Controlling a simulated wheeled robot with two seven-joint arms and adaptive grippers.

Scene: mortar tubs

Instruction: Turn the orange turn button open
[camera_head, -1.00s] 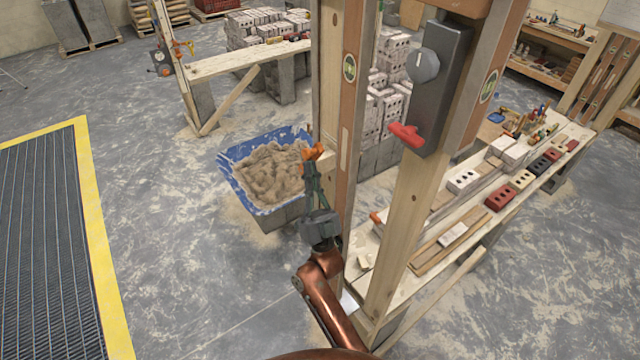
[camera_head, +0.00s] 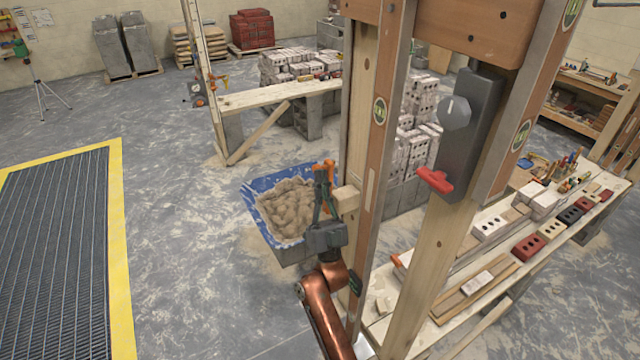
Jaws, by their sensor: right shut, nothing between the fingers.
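The orange turn button (camera_head: 331,170) shows as a small orange piece beside the end of a pale wooden block (camera_head: 347,199) on the left wooden post. Dark fingers cover part of it, so its exact angle is hard to tell. My right gripper (camera_head: 321,172) reaches up from the bottom centre, with its fingers shut and empty. Its tips are close to the orange piece, left of the block and slightly above it. I cannot tell whether they touch. My left gripper is not in view.
A blue tub (camera_head: 262,183) of sand-coloured mortar stands behind my right gripper. A grey box (camera_head: 468,135) with a dial and red handle (camera_head: 435,180) is on the right post. A bench (camera_head: 590,215) with bricks and tools extends right. Floor at left is open beside a grating.

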